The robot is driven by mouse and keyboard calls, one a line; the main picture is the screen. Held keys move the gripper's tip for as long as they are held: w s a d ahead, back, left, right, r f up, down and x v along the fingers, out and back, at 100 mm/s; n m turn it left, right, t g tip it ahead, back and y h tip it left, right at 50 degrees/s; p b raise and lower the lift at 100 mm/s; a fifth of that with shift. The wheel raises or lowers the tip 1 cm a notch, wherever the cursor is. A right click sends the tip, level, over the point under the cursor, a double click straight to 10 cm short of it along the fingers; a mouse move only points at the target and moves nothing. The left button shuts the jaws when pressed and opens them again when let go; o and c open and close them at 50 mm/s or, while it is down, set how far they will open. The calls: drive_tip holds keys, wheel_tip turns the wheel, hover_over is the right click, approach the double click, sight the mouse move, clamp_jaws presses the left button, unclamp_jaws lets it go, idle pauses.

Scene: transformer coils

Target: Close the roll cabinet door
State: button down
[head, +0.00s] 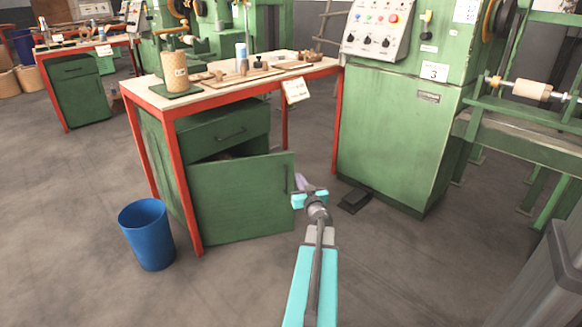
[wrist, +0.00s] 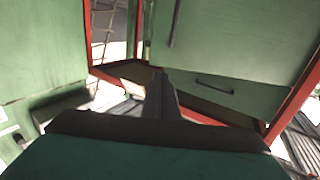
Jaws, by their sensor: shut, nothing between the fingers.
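The roll cabinet is green and stands under the red-framed workbench. Its door (head: 235,200) hangs ajar, with a dark gap above it, under the drawer. The door's upright handle (head: 286,180) is near its right edge. My gripper (head: 310,196) is shut and empty, just right of the door's free edge; I cannot tell whether it touches. In the wrist view, which looks upside down, my dark gripper (wrist: 160,95) points toward the cabinet. The door (wrist: 235,35) with its handle (wrist: 175,24) shows at the top, and the drawer (wrist: 230,92) lies below it.
A blue bin (head: 147,235) stands at the cabinet's front left. A tall green machine (head: 400,140) stands to the right, with a dark pedal (head: 355,200) on the floor beside it. The bench top (head: 215,97) holds small tools. The floor in front of the door is clear.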

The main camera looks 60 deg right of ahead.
drive_tip(key=shift+d, duration=0.15)
drive_tip(key=b, duration=0.5)
approach(288, 158)
drive_tip(key=shift+x, duration=1.7)
drive_tip(key=shift+b+x, duration=0.65)
drive_tip(key=shift+x, duration=0.9)
drive_tip(key=shift+d+r, duration=0.1)
drive_tip(key=shift+w, duration=0.2)
